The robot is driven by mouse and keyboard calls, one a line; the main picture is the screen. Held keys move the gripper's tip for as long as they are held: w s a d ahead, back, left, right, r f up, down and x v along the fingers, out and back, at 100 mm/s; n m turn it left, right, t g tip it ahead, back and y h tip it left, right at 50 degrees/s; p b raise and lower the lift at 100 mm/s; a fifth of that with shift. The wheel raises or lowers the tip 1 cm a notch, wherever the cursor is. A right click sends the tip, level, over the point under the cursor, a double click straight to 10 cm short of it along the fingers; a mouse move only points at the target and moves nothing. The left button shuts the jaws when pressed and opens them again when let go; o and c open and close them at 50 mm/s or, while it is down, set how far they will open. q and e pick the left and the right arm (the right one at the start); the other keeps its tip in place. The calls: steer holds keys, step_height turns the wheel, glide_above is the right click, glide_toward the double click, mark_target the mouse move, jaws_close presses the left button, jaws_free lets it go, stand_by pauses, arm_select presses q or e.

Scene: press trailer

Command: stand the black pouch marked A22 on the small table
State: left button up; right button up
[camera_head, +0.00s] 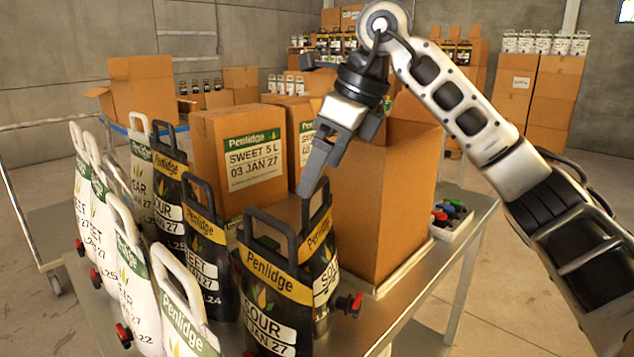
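Several black pouches with loop handles and yellow Penlidge bands stand in a cluster. The nearest black pouch (262,295) reads SOUR; another black pouch (322,255) is tight beside it, with a red tap. Further black pouches (206,240) (168,190) stand behind to the left. I cannot read A22 on any of them. My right gripper (312,188) points down with its fingertips close to the handle of the pouch with the red tap; whether they touch it, or are open, is unclear. My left gripper is out of view. A metal table (450,255) stands under the goods; I cannot tell if it is the small table.
White pouches (130,270) crowd the left side. An open carton (375,215) stands just right of the black pouches, with a labelled carton (240,165) behind. A tray of coloured caps (452,218) sits at the table's right edge. Stacked cartons (555,95) stand at the back.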

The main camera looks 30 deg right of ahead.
steer(key=p+v, duration=0.1)
steer(key=v, duration=0.7)
